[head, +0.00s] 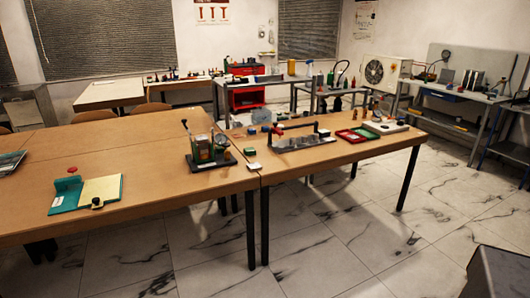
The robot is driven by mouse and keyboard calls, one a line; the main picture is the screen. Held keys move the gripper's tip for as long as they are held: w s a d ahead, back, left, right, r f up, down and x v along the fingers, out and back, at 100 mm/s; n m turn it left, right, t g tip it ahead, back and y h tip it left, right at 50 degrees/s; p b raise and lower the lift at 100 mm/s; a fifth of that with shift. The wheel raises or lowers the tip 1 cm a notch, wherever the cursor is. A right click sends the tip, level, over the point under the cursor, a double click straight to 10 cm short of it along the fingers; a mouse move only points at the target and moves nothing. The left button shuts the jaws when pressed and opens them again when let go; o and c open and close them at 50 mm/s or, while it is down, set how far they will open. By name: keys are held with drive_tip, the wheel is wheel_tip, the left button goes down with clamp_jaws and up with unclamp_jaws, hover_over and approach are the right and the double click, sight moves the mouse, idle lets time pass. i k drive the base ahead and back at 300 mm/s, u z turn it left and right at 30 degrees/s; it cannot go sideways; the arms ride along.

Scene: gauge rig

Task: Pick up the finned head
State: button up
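I cannot tell for sure which thing is the finned head; the small parts are too small in the head view. A green device (208,150) with an upright lever stands on a black base near the middle of the tables. To its right, a grey notched fixture (303,142) lies under a dark bar with a red end. Small dark and blue-grey parts (262,116) sit behind that fixture. My gripper is not in view.
A green and yellow board (88,194) lies on the left table (150,160). Red and green trays (357,135) and a white device (384,125) stand on the right table. Marble floor (340,230) is open in front. A dark box-like shape (500,272) fills the bottom right corner.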

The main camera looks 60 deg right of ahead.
sight(250, 151)
drive_tip(key=u, duration=1.1)
drive_tip(key=k, duration=0.1)
drive_tip(key=z, duration=2.1)
drive_tip(key=i, duration=1)
drive_tip(key=z, duration=0.15)
drive_tip(key=k, duration=0.9)
drive_tip(key=u, duration=0.05)
